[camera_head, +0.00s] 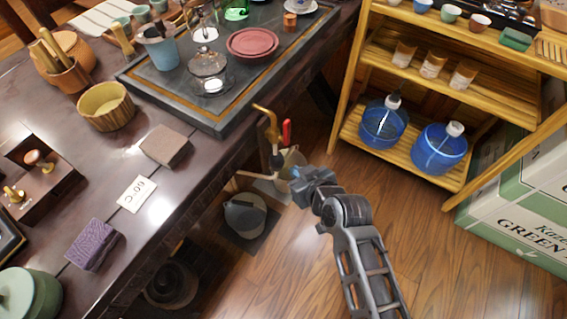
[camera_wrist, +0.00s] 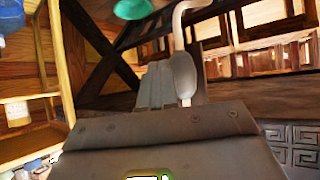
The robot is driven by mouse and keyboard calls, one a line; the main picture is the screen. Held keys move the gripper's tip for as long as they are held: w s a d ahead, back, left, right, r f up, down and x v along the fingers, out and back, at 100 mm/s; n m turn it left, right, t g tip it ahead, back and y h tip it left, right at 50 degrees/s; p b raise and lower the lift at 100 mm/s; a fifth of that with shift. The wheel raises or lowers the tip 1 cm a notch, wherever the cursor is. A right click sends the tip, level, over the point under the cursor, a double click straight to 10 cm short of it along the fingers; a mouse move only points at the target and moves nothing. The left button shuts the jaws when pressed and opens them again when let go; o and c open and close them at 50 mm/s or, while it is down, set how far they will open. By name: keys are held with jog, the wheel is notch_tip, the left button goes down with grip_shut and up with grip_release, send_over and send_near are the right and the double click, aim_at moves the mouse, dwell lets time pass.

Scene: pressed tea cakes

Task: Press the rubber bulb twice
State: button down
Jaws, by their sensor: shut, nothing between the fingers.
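My gripper (camera_head: 308,186) is off the table's edge, above the wooden floor, with its fingers shut and empty. In the wrist view the grey ribbed fingers (camera_wrist: 155,85) show ahead of the wide palm. A pale, pear-shaped piece (camera_wrist: 184,73) on a curved beige tube shows just right of the fingers. It may be the rubber bulb, but I cannot tell for sure, nor whether the fingers touch it. In the head view a brass fitting (camera_head: 270,129) with a red handle (camera_head: 286,133) and a pale pot (camera_head: 290,162) are just beyond my gripper.
The dark table (camera_head: 190,205) at left holds a tea tray (camera_head: 215,124), a wooden bowl (camera_head: 106,107) and a "60°C" card (camera_head: 137,194). A grey vessel (camera_head: 245,214) sits low beneath its edge. A wooden shelf (camera_head: 440,172) holds blue jugs (camera_head: 383,123).

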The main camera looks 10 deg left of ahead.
jog(key=shift+a, duration=0.1)
jog(key=shift+w+a, duration=0.15)
jog(key=shift+a, duration=0.15)
jog(key=shift+w+a, duration=0.25)
jog(key=shift+a, duration=0.45)
dwell(0.9)
jog(key=shift+d, duration=0.1)
jog(key=shift+s+d, duration=0.2)
jog(key=shift+d, duration=0.3)
jog(key=shift+s+d, duration=0.2)
jog(key=shift+d, duration=0.3)
jog(key=d, duration=0.1)
jog(key=s+d, duration=0.1)
jog(key=d, duration=0.2)
jog(key=shift+s+d, duration=0.35)
dwell(2.5)
